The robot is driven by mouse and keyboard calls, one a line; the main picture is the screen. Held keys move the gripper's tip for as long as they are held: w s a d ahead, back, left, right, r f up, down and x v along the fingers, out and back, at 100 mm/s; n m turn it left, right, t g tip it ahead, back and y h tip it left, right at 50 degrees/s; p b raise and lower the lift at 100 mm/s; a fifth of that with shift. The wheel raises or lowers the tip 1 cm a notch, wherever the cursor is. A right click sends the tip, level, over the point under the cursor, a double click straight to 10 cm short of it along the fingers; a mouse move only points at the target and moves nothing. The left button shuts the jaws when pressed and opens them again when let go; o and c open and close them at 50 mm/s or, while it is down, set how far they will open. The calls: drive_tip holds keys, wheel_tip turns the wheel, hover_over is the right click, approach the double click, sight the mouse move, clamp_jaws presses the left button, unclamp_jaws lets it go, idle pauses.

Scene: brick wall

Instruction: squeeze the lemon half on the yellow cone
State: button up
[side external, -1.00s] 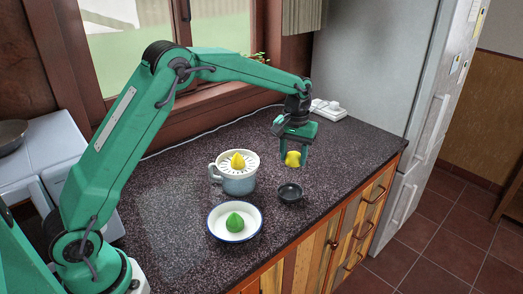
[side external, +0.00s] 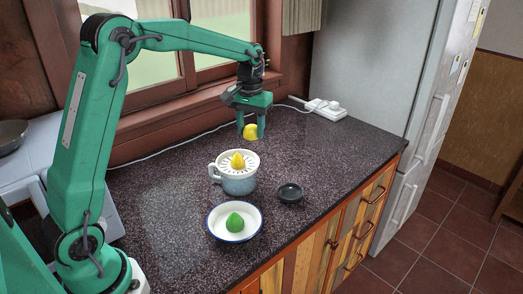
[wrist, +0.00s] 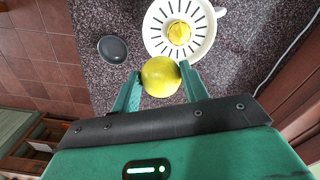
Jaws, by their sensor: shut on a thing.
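My gripper (side external: 250,131) is shut on the yellow lemon half (side external: 251,132) and holds it above the counter, behind and slightly right of the juicer in the side view. In the wrist view the lemon half (wrist: 161,77) sits between the two fingertips, its rounded skin towards the camera; its cut face is hidden. The juicer (side external: 238,180) is a grey-blue cup with a handle and a white slotted top. Its yellow cone (side external: 237,160) points up at the middle and is uncovered. The wrist view also shows the cone (wrist: 179,33), ahead of the lemon half and apart from it.
A small dark bowl (side external: 290,192) stands right of the juicer. A white dish (side external: 215,224) with a green fruit half (side external: 235,221) stands in front of it. A white power strip (side external: 325,108) and its cable lie along the back. The counter's right part is clear.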

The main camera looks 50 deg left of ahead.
drive_tip(key=s+a+r, duration=0.2)
drive_tip(key=s, duration=0.1)
drive_tip(key=shift+s+a+r, duration=0.1)
drive_tip(key=shift+s+a, duration=0.1)
drive_tip(key=shift+a, duration=0.2)
drive_tip(key=shift+f, duration=0.2)
hover_over(236, 155)
drive_tip(key=shift+f, duration=2.6)
drive_tip(key=shift+f, duration=1.2)
idle(1.7)
drive_tip(key=shift+r, duration=0.1)
idle(1.4)
